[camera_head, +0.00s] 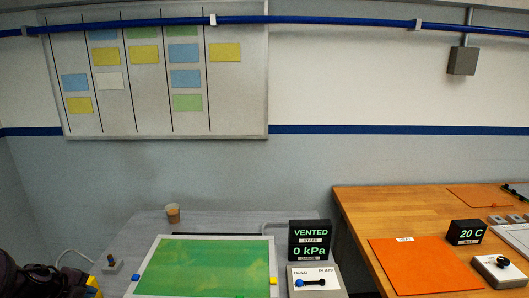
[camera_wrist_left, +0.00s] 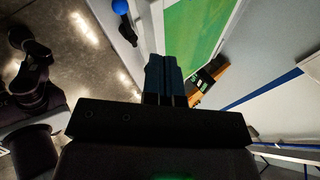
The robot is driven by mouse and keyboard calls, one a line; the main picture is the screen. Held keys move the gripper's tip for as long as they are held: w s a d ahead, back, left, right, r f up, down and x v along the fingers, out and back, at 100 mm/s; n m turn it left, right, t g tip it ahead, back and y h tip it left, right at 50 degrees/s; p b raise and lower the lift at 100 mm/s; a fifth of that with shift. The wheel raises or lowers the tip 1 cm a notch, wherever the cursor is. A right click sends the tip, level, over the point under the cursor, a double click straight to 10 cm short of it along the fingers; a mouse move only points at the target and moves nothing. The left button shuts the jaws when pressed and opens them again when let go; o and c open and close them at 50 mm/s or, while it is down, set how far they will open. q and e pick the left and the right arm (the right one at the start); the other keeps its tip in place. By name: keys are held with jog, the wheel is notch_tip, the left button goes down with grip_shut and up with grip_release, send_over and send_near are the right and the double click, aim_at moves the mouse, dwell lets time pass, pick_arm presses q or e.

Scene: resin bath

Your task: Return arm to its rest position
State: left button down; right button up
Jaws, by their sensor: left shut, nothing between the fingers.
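My left gripper (camera_wrist_left: 163,68) shows in the left wrist view with its dark fingers together and nothing between them. In the head view, my dark left arm shows at the lower left corner, left of the white-framed tray; its fingertips are hard to make out there. The tray (camera_head: 152,247) holds a green sheet (camera_head: 205,265). In the wrist view the green sheet (camera_wrist_left: 190,35) lies beyond the fingers, and a blue ball-ended lever (camera_wrist_left: 121,8) is to their upper left. My right gripper is not in view.
A gauge display (camera_head: 310,240) reads VENTED and 0 kPa, above a HOLD/PUMP switch box (camera_head: 315,280). A wooden bench (camera_head: 375,205) with orange mats (camera_head: 425,265) is at right.

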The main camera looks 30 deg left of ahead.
pick_arm(q)
jog(key=s+d+f+n+t, duration=0.1)
jog(key=d+f+n, duration=0.4)
jog(key=d, duration=0.5)
jog(key=s+d+f+n+t, duration=0.1)
jog(key=d+f+n, duration=0.1)
jog(key=d+f, duration=0.65)
jog(key=w+d+r+n+t+b, duration=0.1)
jog(key=w+d+n, duration=0.2)
jog(key=d, duration=0.9)
jog(key=w+d+r+n+b, duration=0.1)
jog(key=w+d+n, duration=0.2)
jog(key=d, duration=0.8)
jog(key=shift+w+d+r+n+t, duration=0.2)
jog(key=shift+w+d+n+t, duration=0.2)
jog(key=shift+n, duration=0.5)
jog(key=shift+a, duration=0.1)
